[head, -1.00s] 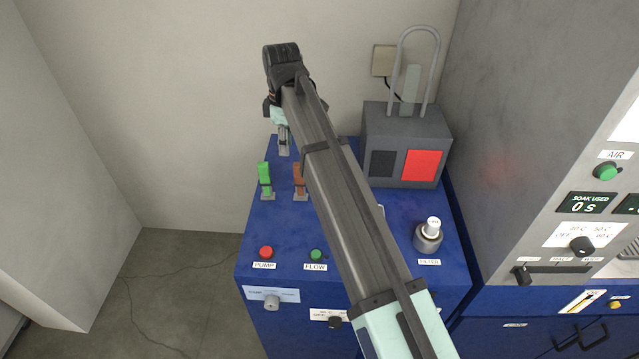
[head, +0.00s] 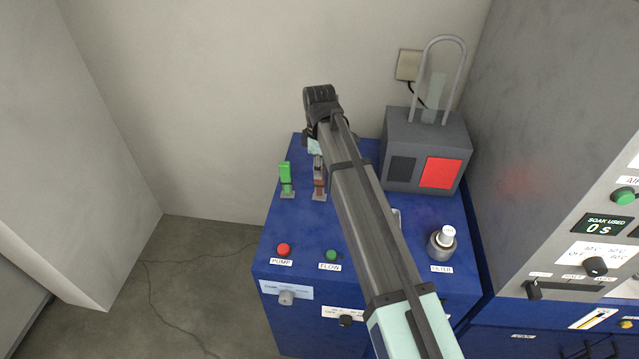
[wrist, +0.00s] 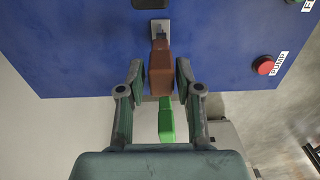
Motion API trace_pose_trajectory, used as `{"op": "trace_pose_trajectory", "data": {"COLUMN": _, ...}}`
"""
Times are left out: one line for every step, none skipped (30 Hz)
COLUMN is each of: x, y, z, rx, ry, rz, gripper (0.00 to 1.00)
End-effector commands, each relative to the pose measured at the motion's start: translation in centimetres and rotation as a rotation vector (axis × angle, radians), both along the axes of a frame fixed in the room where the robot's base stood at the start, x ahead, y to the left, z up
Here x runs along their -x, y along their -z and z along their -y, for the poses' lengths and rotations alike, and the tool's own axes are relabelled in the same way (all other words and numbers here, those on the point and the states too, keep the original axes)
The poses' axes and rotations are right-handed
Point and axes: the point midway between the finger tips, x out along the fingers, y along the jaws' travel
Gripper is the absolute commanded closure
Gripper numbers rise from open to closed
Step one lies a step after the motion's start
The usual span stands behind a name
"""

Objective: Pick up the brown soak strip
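The brown soak strip (head: 319,187) stands upright in a small grey holder on the blue bench top (head: 291,222), partly hidden by my arm in the head view. In the wrist view the brown strip (wrist: 161,66) lies between the two fingers of my gripper (wrist: 159,76). The fingers are open, with a narrow gap on each side of the strip. A green strip (head: 285,174) stands in its own holder just left of the brown one. It also shows beyond the brown strip in the wrist view (wrist: 166,122).
A grey box with a red panel (head: 440,173) and a tall wire loop stands at the back right. A red PUMP button (head: 283,249), a green FLOW button (head: 331,256) and a white-capped filter (head: 444,240) are nearer the front. A grey cabinet (head: 560,110) rises at the right.

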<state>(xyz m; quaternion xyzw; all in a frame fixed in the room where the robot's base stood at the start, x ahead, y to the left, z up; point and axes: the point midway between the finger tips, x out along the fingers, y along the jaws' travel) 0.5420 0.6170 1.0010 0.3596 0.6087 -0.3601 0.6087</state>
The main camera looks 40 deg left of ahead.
Motion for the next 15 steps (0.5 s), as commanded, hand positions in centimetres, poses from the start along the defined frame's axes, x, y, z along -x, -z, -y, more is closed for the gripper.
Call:
{"op": "trace_pose_trajectory", "data": {"x": 0.0, "y": 0.1, "z": 0.0, "rx": 0.000, "ry": 0.000, "rz": 0.000, "gripper": 0.66}}
{"op": "trace_pose_trajectory", "data": {"x": 0.0, "y": 0.2, "z": 0.0, "rx": 0.000, "ry": 0.000, "rz": 0.000, "gripper": 0.66}}
{"op": "trace_pose_trajectory", "data": {"x": 0.0, "y": 0.3, "z": 0.0, "rx": 0.000, "ry": 0.000, "rz": 0.000, "gripper": 0.66}}
{"op": "trace_pose_trajectory", "data": {"x": 0.0, "y": 0.4, "z": 0.0, "rx": 0.000, "ry": 0.000, "rz": 0.000, "gripper": 0.66}}
{"op": "trace_pose_trajectory", "data": {"x": 0.0, "y": 0.4, "z": 0.0, "rx": 0.000, "ry": 0.000, "rz": 0.000, "gripper": 0.66}}
{"op": "trace_pose_trajectory", "data": {"x": 0.0, "y": 0.6, "z": 0.0, "rx": 0.000, "ry": 0.000, "rz": 0.000, "gripper": 0.66}}
{"op": "trace_pose_trajectory", "data": {"x": 0.0, "y": 0.8, "z": 0.0, "rx": 0.000, "ry": 0.000, "rz": 0.000, "gripper": 0.66}}
{"op": "trace_pose_trajectory", "data": {"x": 0.0, "y": 1.1, "z": 0.0, "rx": 0.000, "ry": 0.000, "rz": -0.001, "gripper": 0.66}}
{"op": "trace_pose_trajectory", "data": {"x": 0.1, "y": 1.4, "z": 0.1, "rx": 0.000, "ry": 0.000, "rz": -0.001, "gripper": 0.66}}
{"op": "trace_pose_trajectory", "data": {"x": 0.1, "y": 1.7, "z": 0.1, "rx": 0.002, "ry": 0.000, "rz": -0.001, "gripper": 0.66}}
{"op": "trace_pose_trajectory", "data": {"x": 0.1, "y": 2.0, "z": 0.1, "rx": 0.000, "ry": 0.000, "rz": -0.001, "gripper": 0.66}}
{"op": "trace_pose_trajectory", "data": {"x": 0.1, "y": 2.5, "z": 0.1, "rx": 0.000, "ry": 0.000, "rz": -0.001, "gripper": 0.66}}
{"op": "trace_pose_trajectory", "data": {"x": 0.1, "y": 2.8, "z": 0.1, "rx": 0.002, "ry": 0.000, "rz": -0.001, "gripper": 0.66}}
{"op": "trace_pose_trajectory", "data": {"x": 0.1, "y": 3.2, "z": 0.1, "rx": 0.002, "ry": 0.000, "rz": -0.001, "gripper": 0.66}}
{"op": "trace_pose_trajectory", "data": {"x": 0.1, "y": 3.8, "z": 0.1, "rx": 0.000, "ry": 0.000, "rz": -0.001, "gripper": 0.66}}
